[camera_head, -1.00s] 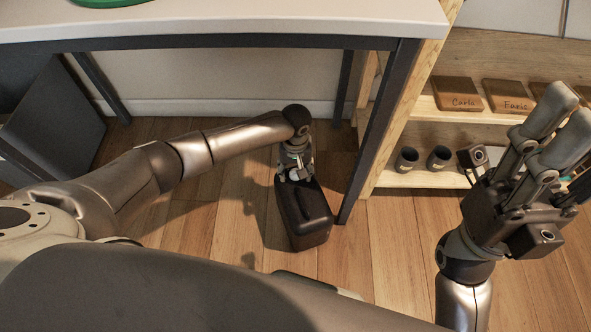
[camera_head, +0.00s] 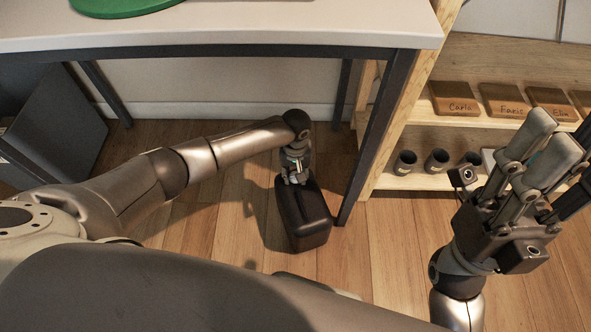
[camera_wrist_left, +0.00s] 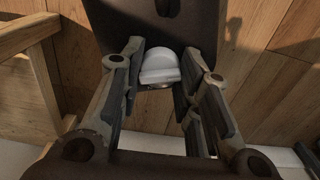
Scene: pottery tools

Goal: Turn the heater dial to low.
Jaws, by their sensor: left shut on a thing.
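The heater (camera_head: 305,215) is a dark, rounded box standing on the wood floor below the table, near the table leg. Its white dial (camera_wrist_left: 160,66) shows at the middle of the left wrist view, against the dark heater body (camera_wrist_left: 115,25). My left gripper (camera_head: 296,181) reaches down to the back end of the heater. In the left wrist view its fingers (camera_wrist_left: 160,82) are shut on the dial, one side at each edge. Dial markings and its setting cannot be read. My right gripper (camera_head: 541,152) is raised at the right, open and empty, with fingers spread.
The table (camera_head: 250,30) has a pale top with a green disc (camera_head: 120,5) and a dark leg (camera_head: 378,135) close beside the heater. A wooden shelf (camera_head: 430,182) at the right holds name plaques (camera_head: 455,98) and dark cups (camera_head: 405,162).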

